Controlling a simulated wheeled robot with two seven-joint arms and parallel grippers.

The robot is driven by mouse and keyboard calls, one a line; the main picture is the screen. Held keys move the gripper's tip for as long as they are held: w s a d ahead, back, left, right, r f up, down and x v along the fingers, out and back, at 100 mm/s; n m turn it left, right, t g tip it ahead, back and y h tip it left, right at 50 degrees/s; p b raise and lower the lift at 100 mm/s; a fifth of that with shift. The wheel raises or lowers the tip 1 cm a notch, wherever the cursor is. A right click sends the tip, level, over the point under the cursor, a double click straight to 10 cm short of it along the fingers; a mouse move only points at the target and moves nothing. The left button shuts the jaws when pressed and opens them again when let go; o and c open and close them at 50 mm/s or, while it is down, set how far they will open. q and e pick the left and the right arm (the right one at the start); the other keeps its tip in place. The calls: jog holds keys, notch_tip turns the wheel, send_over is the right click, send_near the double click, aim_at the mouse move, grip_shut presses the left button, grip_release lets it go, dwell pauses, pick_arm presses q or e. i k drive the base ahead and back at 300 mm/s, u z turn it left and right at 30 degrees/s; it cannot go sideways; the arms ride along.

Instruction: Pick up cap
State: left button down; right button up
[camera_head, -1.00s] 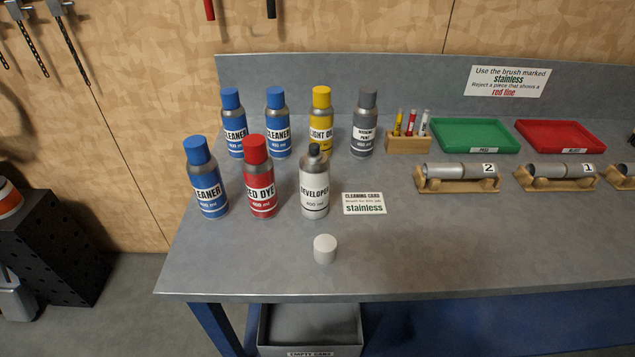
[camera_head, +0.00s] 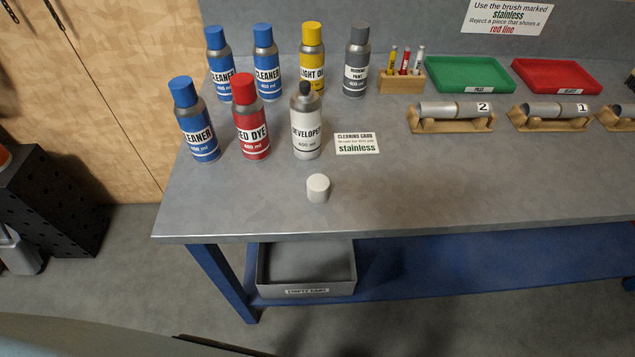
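A small white cap (camera_head: 318,188) sits on the grey bench top (camera_head: 420,205), near its front edge. The developer can (camera_head: 306,125) stands just behind it without a cap, its dark nozzle showing. The cap is apart from the can and nothing touches it. Neither of my grippers is in the head view.
Red dye (camera_head: 250,118) and a blue cleaner can (camera_head: 195,122) stand left of the developer; several more cans stand behind. A printed card (camera_head: 357,143) lies to the right. Wooden cradles (camera_head: 452,122) hold tubes. A grey bin (camera_head: 306,270) sits below. The front right bench top is clear.

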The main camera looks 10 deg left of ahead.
aim_at(318, 185)
jog(key=k, duration=1.25)
jog(key=z, duration=0.5)
jog(key=i, duration=1.65)
jog(key=u, duration=1)
